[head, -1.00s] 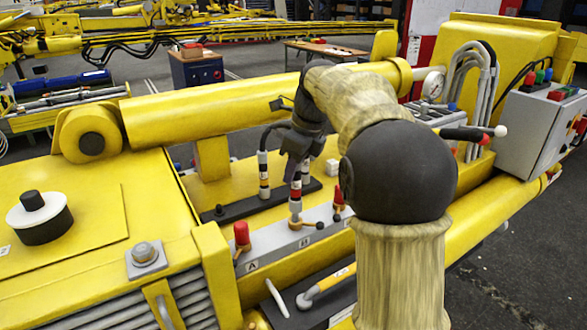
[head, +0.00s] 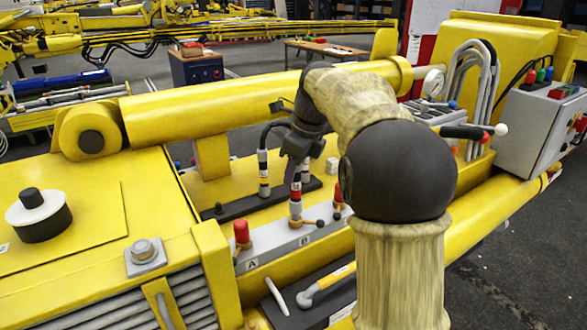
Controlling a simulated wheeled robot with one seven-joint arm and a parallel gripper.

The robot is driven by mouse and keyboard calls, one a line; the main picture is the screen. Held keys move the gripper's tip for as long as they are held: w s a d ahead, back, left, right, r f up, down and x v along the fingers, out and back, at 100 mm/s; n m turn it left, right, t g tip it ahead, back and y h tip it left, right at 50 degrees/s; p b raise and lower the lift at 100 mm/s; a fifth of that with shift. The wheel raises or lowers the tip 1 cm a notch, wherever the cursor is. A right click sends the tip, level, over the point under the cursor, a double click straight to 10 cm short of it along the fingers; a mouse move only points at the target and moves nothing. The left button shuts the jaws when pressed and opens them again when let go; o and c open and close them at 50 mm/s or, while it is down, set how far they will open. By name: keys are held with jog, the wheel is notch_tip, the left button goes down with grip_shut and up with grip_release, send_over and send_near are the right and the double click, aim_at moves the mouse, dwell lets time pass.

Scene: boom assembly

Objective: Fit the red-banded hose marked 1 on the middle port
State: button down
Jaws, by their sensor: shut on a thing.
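My gripper (head: 296,148) is shut on the red-banded hose (head: 296,196), which hangs roughly upright below the jaws. The fingertips are partly hidden by the dark wrist. The hose's lower end lines up with the middle port (head: 296,221), marked B, on the grey valve block (head: 275,251). The end appears to meet the port's fitting; I cannot tell from this view how fully it is seated. The number on the hose is too small to read.
Red caps stand on the left port (head: 241,233), marked A, and on the right port (head: 338,194). A yellow-banded hose (head: 263,174) stands in the dark rack (head: 228,210) behind the block. A yellow cylinder (head: 220,98) runs behind. My arm hides the block's right side.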

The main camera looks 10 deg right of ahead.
jog(key=shift+f+b, duration=0.5)
jog(key=shift+f, duration=0.55)
dwell(0.9)
jog(key=c, duration=1.1)
grip_release()
jog(key=shift+r, duration=0.1)
jog(key=p+v, duration=0.1)
jog(key=v, duration=1.6)
jog(key=shift+s, duration=0.15)
